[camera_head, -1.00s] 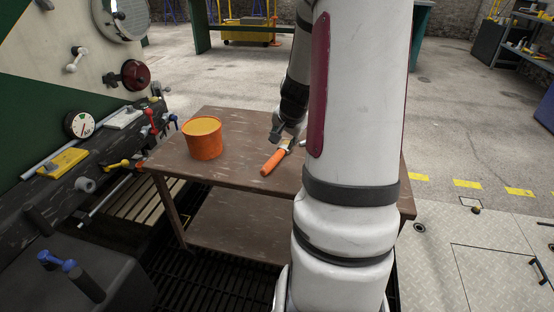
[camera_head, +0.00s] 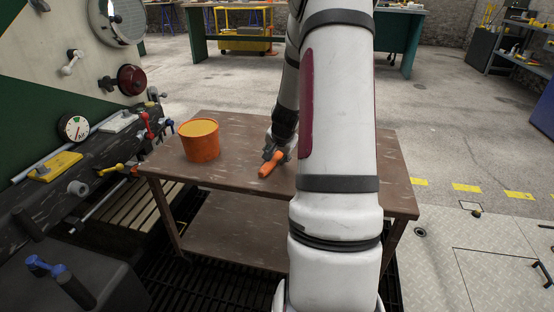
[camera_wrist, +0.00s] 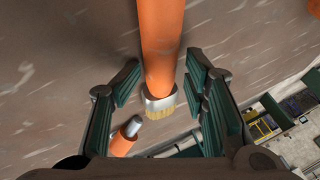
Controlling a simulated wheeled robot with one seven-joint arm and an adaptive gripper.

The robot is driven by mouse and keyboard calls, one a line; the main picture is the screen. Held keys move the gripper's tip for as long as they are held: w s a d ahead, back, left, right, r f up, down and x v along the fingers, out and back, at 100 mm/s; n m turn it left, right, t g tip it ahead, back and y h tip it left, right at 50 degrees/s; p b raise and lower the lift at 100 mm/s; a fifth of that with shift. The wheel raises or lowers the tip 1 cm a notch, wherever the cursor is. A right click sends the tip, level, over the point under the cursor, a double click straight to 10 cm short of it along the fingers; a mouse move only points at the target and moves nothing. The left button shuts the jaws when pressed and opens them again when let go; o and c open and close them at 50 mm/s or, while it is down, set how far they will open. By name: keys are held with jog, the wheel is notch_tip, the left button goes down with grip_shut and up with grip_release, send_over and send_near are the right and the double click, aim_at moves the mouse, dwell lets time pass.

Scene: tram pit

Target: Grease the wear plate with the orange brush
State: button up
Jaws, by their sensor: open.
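The orange brush (camera_head: 268,170) lies on the brown table (camera_head: 235,180). In the wrist view the brush (camera_wrist: 160,40) has a thick orange handle, a metal collar and short pale bristles pointing down the picture. My gripper (camera_head: 274,157) is low over the table at the brush. The wrist view shows its dark green fingers open, one on each side of the brush near the collar, with gaps to both. An orange bucket (camera_head: 201,147) with a yellowish filling stands on the table left of the brush. I cannot tell which part is the wear plate.
At the left is a panel with a gauge (camera_head: 74,127), a yellow block (camera_head: 56,165) and several levers. A dark block (camera_head: 85,262) with a blue handle is at lower left. My arm hides the table's middle right. An orange thing with a grey tip (camera_wrist: 128,136) is unclear.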

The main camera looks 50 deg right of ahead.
aim_at(276, 154)
jog(key=shift+w+f, duration=0.2)
jog(key=shift+c, duration=0.2)
grip_shut()
jog(key=shift+s, duration=0.15)
jog(key=shift+s+f, duration=0.1)
jog(key=shift+d+r+p, duration=0.1)
jog(key=shift+r+p, duration=0.25)
jog(key=shift+r, duration=0.25)
jog(key=r, duration=0.1)
jog(key=r+p, duration=0.1)
jog(key=shift+s+a+r, duration=0.2)
jog(key=shift+a+r, duration=0.15)
jog(key=s+a+r, duration=0.1)
jog(key=s+a, duration=0.8)
jog(key=a, duration=0.3)
jog(key=shift+r, duration=0.2)
